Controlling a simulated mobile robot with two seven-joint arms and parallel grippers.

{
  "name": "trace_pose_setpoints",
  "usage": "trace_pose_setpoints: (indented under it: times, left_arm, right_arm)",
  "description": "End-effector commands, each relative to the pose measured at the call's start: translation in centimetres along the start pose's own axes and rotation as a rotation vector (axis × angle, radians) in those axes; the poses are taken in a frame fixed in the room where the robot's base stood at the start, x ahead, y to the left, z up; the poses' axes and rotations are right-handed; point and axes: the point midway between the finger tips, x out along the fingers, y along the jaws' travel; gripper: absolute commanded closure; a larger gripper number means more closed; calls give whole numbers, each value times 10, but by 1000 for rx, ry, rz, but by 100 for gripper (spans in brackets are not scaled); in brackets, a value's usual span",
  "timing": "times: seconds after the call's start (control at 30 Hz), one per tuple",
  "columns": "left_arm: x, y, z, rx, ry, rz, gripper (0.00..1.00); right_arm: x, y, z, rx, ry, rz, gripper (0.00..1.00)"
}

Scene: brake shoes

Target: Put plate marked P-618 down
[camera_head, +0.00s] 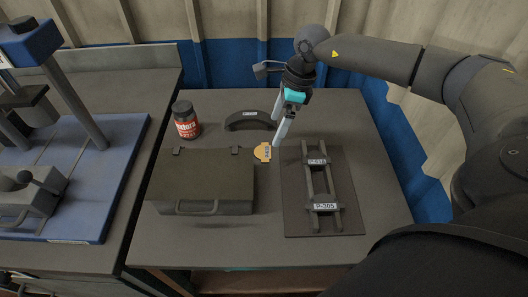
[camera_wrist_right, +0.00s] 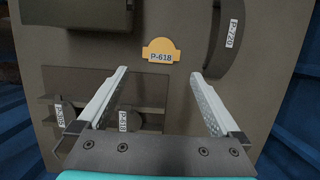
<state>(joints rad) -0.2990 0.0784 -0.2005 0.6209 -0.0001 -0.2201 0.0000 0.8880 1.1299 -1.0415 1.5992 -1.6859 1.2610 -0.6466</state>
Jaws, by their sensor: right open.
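My right gripper (camera_head: 278,128) is open above the table, close to the plate. In the right wrist view the gripper (camera_wrist_right: 160,73) has nothing between its fingers, and the plate lies beyond the fingertips, apart from them. My left gripper is not in view.
A dark closed case (camera_head: 203,178) stands left of the plate. A curved brake shoe (camera_head: 250,121) and a red-labelled jar (camera_head: 186,120) are behind. A dark board (camera_head: 347,181) with a labelled rack (camera_head: 321,186) lies to the right. Bare table shows in front.

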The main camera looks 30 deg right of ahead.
Motion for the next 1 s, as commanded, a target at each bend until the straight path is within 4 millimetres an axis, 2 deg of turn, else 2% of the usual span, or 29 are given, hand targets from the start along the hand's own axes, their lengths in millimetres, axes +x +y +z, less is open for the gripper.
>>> trace_pose_setpoints:
  times: [0.1, 0.37, 0.63, 0.77, 1.0]
  left_arm:
    - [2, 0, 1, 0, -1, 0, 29]
    - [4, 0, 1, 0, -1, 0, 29]
    - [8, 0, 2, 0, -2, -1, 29]
    - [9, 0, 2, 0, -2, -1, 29]
    - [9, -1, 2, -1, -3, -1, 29]
  right_arm:
    - [22, 0, 0, 1, 0, 1, 0]
    - [41, 0, 2, 0, -2, 0, 0]
    - [80, -2, 7, -1, -2, 1, 0]
    - [88, -2, 7, 0, -2, -1, 0]
    - [88, -2, 7, 0, -2, -1, 2]
